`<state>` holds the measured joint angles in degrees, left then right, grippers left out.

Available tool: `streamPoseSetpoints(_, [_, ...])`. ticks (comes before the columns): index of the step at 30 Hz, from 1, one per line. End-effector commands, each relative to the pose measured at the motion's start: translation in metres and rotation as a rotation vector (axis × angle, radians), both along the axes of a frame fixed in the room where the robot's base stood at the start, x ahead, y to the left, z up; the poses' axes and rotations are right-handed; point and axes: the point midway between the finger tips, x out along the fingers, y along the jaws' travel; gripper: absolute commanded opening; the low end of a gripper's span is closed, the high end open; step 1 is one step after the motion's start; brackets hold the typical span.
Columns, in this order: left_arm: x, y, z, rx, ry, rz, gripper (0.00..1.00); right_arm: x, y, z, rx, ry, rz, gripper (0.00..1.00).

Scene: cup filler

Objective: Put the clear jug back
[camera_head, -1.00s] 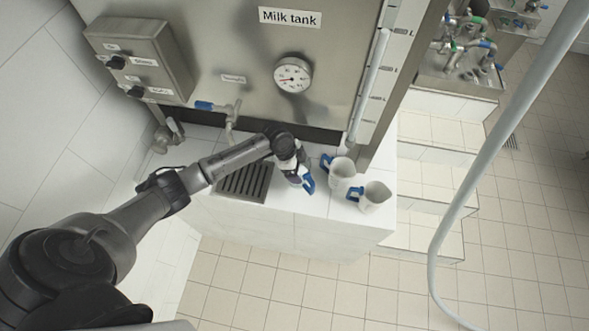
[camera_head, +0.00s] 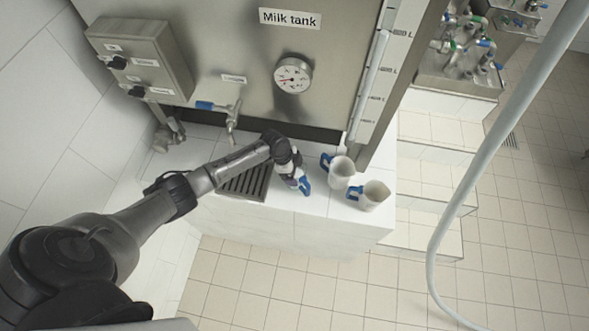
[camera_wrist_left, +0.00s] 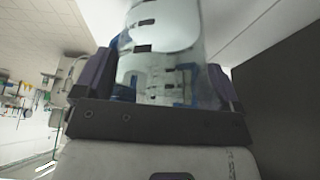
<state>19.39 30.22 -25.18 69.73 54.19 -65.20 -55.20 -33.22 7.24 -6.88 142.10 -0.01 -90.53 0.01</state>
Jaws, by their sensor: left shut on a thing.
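My left gripper (camera_head: 295,179) is over the white tiled ledge, between the drain grate and two white cups. In the left wrist view, my left gripper (camera_wrist_left: 165,85) is shut on the clear jug (camera_wrist_left: 165,60), which shows white and blue through its transparent wall. In the head view the gripper hides most of the jug, and a blue part (camera_head: 304,186) shows at the fingertips. I cannot tell whether the jug touches the ledge. My right gripper is not in view.
Two white cups with blue handles, a nearer one (camera_head: 375,196) and a farther one (camera_head: 341,173), stand right of the gripper. The drain grate (camera_head: 246,184) is left of it, below the milk tank's tap (camera_head: 233,120). A grey pipe (camera_head: 480,150) crosses the right side.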

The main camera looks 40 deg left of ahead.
Motion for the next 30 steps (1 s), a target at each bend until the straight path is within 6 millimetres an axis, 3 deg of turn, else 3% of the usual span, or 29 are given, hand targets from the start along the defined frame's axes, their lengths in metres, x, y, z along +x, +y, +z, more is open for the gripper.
streamPoseSetpoints(2, [0.000, 0.000, -0.003, 0.000, -0.001, 0.000, 0.53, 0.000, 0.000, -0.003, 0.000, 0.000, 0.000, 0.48])
streamPoseSetpoints(3, [0.000, 0.000, -0.002, 0.000, 0.000, 0.000, 0.93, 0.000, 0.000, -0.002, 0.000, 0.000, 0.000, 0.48])
streamPoseSetpoints(5, [0.000, 0.000, -0.002, 0.000, 0.000, 0.000, 0.99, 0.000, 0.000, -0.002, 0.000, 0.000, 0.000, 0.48])
streamPoseSetpoints(15, [0.000, 0.002, 0.004, 0.001, -0.001, -0.001, 1.00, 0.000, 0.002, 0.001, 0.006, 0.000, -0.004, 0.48])
streamPoseSetpoints(30, [-0.013, 0.023, 0.062, 0.000, -0.001, -0.002, 1.00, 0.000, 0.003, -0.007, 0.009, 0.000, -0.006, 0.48])
